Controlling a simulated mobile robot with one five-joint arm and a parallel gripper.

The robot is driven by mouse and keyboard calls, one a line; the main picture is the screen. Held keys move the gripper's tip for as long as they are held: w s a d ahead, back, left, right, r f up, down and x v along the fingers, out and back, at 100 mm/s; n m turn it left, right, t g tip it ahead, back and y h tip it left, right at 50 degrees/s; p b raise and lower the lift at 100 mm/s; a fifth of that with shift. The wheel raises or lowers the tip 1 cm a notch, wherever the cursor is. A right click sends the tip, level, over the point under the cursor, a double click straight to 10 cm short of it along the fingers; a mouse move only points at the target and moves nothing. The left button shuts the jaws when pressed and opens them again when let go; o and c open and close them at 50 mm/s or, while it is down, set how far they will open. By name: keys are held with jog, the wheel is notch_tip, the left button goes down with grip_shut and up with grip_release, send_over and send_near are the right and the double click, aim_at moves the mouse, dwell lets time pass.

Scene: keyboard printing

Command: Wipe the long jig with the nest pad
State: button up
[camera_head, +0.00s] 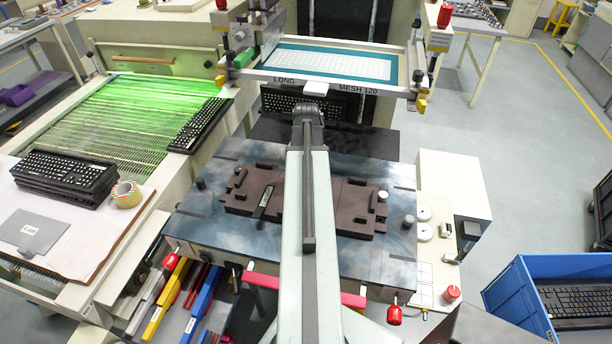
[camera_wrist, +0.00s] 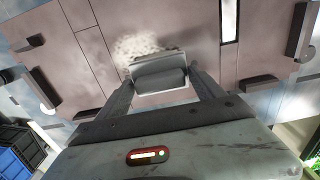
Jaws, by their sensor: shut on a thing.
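The long jig (camera_head: 345,192), a brown plate with raised blocks and dark slots, lies on the blue-grey bed in the head view. Its brown face (camera_wrist: 95,45) fills much of the wrist view. My gripper (camera_wrist: 160,85) is shut on a small grey block, the nest pad (camera_wrist: 160,68), held between both fingers over the jig. A pale, speckled patch (camera_wrist: 138,44) shows on the jig right beside the pad. I cannot tell whether the pad touches the surface. In the head view my arm hides the jig's middle, my gripper and the pad.
A framed screen (camera_head: 330,65) marked "LONG MESH 120" stands above the back of the bed (camera_head: 215,215). Keyboards and a tape roll (camera_head: 126,194) lie at left. A blue crate (camera_head: 520,305) with a keyboard stands at lower right. Red knobs (camera_head: 394,315) stick out along the front.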

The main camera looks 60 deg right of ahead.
jog(key=shift+f+b, duration=0.55)
jog(key=shift+f, duration=0.15)
jog(key=shift+a, duration=0.1)
